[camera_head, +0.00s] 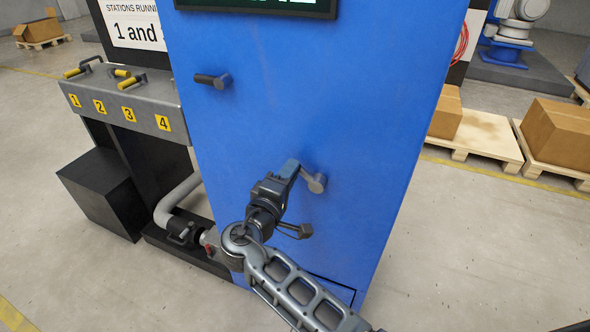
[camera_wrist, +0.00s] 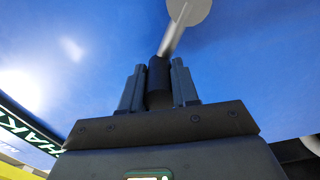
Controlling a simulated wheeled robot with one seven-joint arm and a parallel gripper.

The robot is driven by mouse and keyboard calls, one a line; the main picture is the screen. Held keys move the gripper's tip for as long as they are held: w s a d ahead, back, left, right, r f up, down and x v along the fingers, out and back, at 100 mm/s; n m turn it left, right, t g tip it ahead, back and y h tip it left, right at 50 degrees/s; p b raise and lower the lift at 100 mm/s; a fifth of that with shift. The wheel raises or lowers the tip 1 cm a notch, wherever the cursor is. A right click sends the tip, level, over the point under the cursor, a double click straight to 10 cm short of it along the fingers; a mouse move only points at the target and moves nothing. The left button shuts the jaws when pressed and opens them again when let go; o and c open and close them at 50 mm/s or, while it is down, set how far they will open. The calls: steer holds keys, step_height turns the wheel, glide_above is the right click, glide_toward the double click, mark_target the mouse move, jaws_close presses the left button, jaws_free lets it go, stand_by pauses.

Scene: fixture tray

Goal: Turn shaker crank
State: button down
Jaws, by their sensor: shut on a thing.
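A crank (camera_head: 316,183) with a round grey hub is mounted on the front of the blue cabinet (camera_head: 370,130). My gripper (camera_head: 291,169) is at the cabinet front, just left of that hub, and hides most of the crank's handle. In the wrist view the two fingers of my gripper (camera_wrist: 157,84) are shut on the black handle (camera_wrist: 159,72) of the crank, one on each side. A grey arm runs from the handle up to the hub (camera_wrist: 190,8). A second crank (camera_head: 212,81) with a black grip sits higher and left, apart from my gripper.
A bench with yellow-handled levers and labels 1 to 4 (camera_head: 129,113) stands left of the cabinet. A pipe (camera_head: 177,198) runs low beside it. Pallets with cardboard boxes (camera_head: 558,135) lie at the right. The floor right of the cabinet (camera_head: 480,250) is clear.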

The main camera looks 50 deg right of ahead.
steer(key=n, duration=0.1)
steer(key=w+n, duration=0.1)
steer(key=shift+d+f+n+p, duration=0.25)
steer(key=shift+f+n+p, duration=0.05)
steer(key=shift+f+p, duration=0.1)
steer(key=shift+w+f+n+p, duration=0.1)
steer(key=shift+f+n+p, duration=0.3)
steer(key=shift+f+n, duration=0.75)
steer(key=shift+w+f+n+p, duration=0.1)
steer(key=shift+f+n+p, duration=0.35)
steer(key=shift+n, duration=1.25)
steer(key=shift+w+f+n+p, duration=0.1)
steer(key=shift+f+n+p, duration=0.2)
steer(key=shift+f+n, duration=0.9)
steer(key=shift+r+n, duration=0.25)
steer(key=c, duration=0.9)
jaws_free()
steer(key=shift+s+f, duration=0.1)
steer(key=shift+o, duration=0.3)
steer(key=shift+f, duration=0.1)
steer(key=shift+s+f, duration=0.1)
steer(key=shift+f, duration=0.05)
